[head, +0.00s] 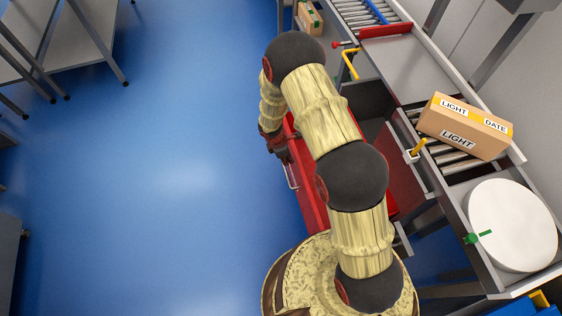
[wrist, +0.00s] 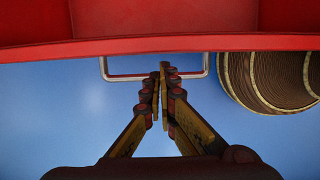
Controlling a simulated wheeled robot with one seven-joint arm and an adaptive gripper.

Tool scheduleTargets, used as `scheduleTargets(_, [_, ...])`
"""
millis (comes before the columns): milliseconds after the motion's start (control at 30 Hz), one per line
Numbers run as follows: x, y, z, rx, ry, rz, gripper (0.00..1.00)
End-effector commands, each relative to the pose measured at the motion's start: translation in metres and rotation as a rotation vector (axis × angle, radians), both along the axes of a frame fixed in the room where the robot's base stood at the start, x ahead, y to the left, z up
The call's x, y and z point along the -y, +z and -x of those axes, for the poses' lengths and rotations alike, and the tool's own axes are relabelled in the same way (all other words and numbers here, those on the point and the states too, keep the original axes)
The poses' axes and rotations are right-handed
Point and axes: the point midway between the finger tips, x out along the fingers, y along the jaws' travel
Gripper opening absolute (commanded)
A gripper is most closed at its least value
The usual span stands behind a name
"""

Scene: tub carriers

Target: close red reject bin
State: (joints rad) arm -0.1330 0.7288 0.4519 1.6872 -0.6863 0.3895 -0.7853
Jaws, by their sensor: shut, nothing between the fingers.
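The red reject bin (head: 313,196) is pulled out from under the conveyor line in the head view, and my arm hides much of it. Its red front edge (wrist: 60,50) crosses the top of the wrist view. A metal loop handle (head: 291,177) is on its outer side; the handle also shows in the wrist view (wrist: 120,77). My gripper (wrist: 165,70) is shut and empty, its fingertips overlapping the handle's bar in the picture. I cannot tell whether they touch it. In the head view my gripper (head: 284,154) is beside the bin's outer side, partly behind my arm.
A cardboard box (head: 464,126) labelled LIGHT and DATE sits on the rollers at right. A white round disc (head: 512,225) lies near it. Yellow handles (head: 350,65) stick out from the line. Blue floor at left is clear up to a grey table (head: 85,40).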

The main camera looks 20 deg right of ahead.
Motion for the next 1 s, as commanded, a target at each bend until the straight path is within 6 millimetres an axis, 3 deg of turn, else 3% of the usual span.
scheduleTargets(633, [0.016, 0.001, 0.0, 0.0, -0.002, 0.0, 0.0])
scheduleTargets(767, [0.039, 0.001, 0.001, 0.0, -0.005, 0.0, 0.0])
scheduleTargets(1000, [0.112, 0.003, 0.001, 0.0, -0.009, -0.001, 0.0])
